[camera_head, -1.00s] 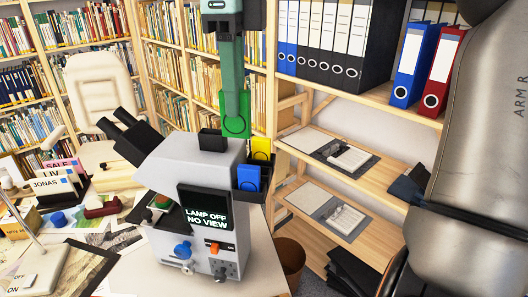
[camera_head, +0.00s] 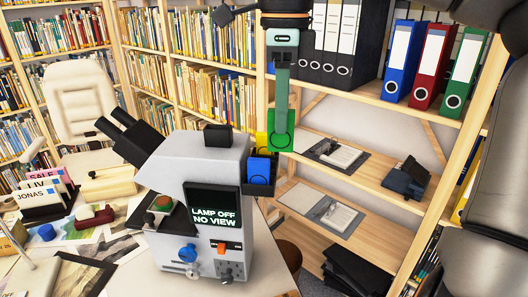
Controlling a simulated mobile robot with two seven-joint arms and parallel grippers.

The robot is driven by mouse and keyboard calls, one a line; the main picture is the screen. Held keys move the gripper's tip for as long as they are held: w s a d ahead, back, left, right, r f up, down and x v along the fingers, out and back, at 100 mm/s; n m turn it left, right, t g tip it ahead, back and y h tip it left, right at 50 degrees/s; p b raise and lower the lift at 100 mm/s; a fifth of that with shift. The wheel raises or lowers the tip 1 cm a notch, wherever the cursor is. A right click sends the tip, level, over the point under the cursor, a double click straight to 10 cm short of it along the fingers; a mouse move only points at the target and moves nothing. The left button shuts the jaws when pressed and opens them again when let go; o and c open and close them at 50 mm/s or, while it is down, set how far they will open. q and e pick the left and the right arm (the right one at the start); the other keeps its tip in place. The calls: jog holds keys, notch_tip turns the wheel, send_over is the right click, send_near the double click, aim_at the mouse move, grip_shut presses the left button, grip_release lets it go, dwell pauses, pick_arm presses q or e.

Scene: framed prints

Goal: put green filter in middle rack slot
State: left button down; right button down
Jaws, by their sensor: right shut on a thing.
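My right gripper (camera_head: 282,104) reaches down from the top of the head view, shut on the green filter (camera_head: 281,141). The green filter hangs upright, with a ring mark near its lower end. Its lower edge appears close to the top of the dark rack (camera_head: 262,187) on the microscope's right side, toward the rack's right end. I cannot tell its depth or whether it touches the rack. A blue filter (camera_head: 259,169) stands in the front of the rack. A yellow filter (camera_head: 262,140) stands behind it, partly covered by the green one. My left gripper is out of view.
The microscope (camera_head: 200,160) stands beside the rack, its screen (camera_head: 212,206) reading "LAMP OFF NO VIEW". Wooden shelves (camera_head: 330,200) with binders and papers rise at the right. Papers and small items crowd the table at left.

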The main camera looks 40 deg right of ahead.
aim_at(272, 112)
jog(key=w, duration=0.1)
jog(key=w+d+f, duration=0.2)
jog(key=w, duration=0.1)
jog(key=shift+p, duration=0.35)
jog(key=w+f, duration=0.1)
jog(key=f, duration=0.2)
jog(key=w+d+f, duration=0.1)
jog(key=w+f, duration=0.1)
jog(key=f, duration=0.1)
jog(key=w+d+f, duration=0.1)
jog(key=f, duration=0.2)
jog(key=shift+w+d, duration=0.1)
jog(key=shift+w, duration=0.3)
jog(key=shift+f, duration=0.2)
jog(key=c, duration=0.8)
grip_release()
jog(key=shift+r, duration=0.1)
jog(key=shift+r, duration=0.25)
notch_tip(272, 112, up, 12)
jog(key=shift+f+p, duration=0.15)
jog(key=shift+p, duration=0.6)
